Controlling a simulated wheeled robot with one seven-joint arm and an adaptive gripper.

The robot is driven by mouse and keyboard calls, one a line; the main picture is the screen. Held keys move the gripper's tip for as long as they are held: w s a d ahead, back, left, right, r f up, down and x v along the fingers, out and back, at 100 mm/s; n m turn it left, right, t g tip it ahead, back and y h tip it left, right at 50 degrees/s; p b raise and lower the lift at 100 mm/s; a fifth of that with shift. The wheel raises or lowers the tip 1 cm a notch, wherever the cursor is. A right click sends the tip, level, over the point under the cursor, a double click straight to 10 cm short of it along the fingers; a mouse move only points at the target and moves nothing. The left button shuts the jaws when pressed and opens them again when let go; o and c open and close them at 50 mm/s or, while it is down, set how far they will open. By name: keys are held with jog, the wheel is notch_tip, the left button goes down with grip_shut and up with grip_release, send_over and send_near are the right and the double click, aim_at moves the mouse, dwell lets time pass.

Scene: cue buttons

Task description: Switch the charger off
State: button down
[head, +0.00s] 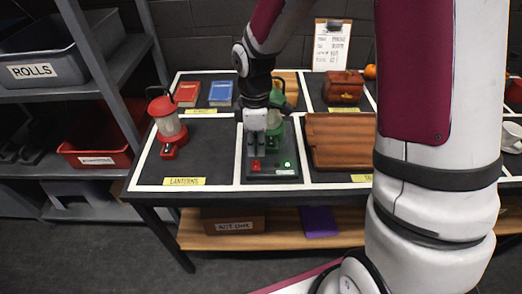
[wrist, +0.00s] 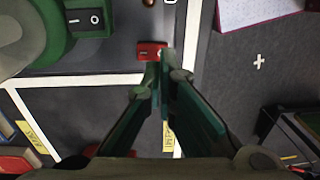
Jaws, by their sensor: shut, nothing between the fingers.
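The charger (head: 272,176) is a dark grey base in the middle section of the table. A red switch (head: 256,166) sits on its front left, and a green light (head: 287,164) glows on its front right. A green lantern (head: 276,103) stands on the charger, partly hidden behind my gripper (head: 256,152). My gripper is shut and empty, pointing down just above the red switch. In the wrist view the red switch (wrist: 151,51) is right at the closed fingertips (wrist: 163,58); I cannot tell whether they touch. The green lantern's black rocker switch (wrist: 88,19) shows at upper left.
A red lantern (head: 168,128) stands left of the charger, and a brown wooden piece (head: 340,140) lies to the right. Red (head: 187,93) and blue (head: 221,93) books lie behind. A red-brown box (head: 343,87) and clipboard (head: 331,45) are at the back right.

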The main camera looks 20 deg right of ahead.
notch_tip(320, 180, up, 9)
jog(key=shift+w, duration=0.45)
jog(key=s+d+r+m+t+p, duration=0.1)
jog(key=s+d+r+m+t, duration=0.15)
jog(key=s+r+m, duration=0.75)
jog(key=s+d+r+m+t+p, duration=0.25)
jog(key=s+r+m, duration=0.2)
jog(key=s, duration=0.95)
jog(key=n+g+b, duration=0.6)
jog(key=n+b, duration=0.4)
jog(key=n, duration=0.4)
send_over(257, 168)
jog(key=w, duration=0.2)
notch_tip(257, 168, down, 14)
jog(key=shift+n, duration=0.25)
jog(key=f, duration=0.4)
jog(key=s+f+b, duration=0.1)
jog(key=f, duration=0.4)
jog(key=f+b, duration=0.1)
jog(key=f, duration=0.4)
jog(key=shift+s+d, duration=0.1)
jog(key=shift+s, duration=0.1)
jog(key=shift+f, duration=0.1)
